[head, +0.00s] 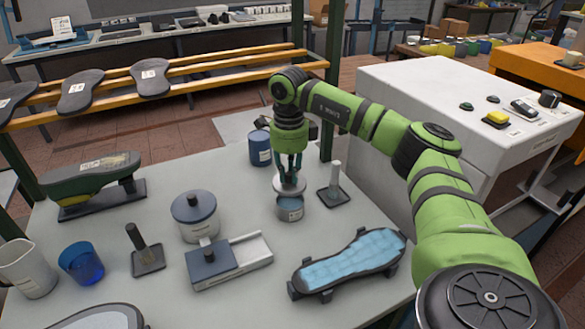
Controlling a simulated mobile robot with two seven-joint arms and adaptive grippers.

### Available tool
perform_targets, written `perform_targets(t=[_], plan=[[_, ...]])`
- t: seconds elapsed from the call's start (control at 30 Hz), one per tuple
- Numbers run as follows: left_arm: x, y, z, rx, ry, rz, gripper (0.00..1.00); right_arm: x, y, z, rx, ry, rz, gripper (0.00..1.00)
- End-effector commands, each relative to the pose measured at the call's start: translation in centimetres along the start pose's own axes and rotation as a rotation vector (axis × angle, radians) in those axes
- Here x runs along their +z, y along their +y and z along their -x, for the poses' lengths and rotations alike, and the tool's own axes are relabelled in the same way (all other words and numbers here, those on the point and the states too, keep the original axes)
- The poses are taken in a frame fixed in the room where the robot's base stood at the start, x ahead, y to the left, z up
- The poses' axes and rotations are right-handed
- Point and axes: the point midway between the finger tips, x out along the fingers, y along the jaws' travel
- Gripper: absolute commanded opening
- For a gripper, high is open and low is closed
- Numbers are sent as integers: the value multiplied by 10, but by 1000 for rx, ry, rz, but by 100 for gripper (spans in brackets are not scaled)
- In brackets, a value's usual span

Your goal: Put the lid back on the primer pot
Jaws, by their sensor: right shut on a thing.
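The primer pot appears to be the small blue-grey pot (290,209) with a pale label, upright on the grey table in the middle of the head view. My right gripper (290,174) points down above it and is shut on a pale, round lid (288,184). The lid is at the pot's top, toward its far side in the picture. I cannot tell whether lid and pot touch. The fingers hide part of the lid's top. My left gripper is not in view.
Close right of the pot stands a pale upright handle on a dark base (333,194). A blue container (260,148) stands behind. A blue-lidded pot (195,218) and a sliding box (228,262) are to the left. A blue-topped shoe form (350,263) lies in front.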

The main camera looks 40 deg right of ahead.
Motion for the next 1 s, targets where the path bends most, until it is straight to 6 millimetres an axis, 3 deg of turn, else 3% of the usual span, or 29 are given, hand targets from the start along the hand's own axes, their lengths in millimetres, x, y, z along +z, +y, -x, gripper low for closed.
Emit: perform_targets(t=[0.3,0.5,1.0], plan=[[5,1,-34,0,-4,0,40,-1,0,-36,0,0,-1,3],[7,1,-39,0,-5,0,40,-1,0,-49,1,1,-1,3],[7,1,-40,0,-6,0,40,0,0,-52,0,0,0,3]])
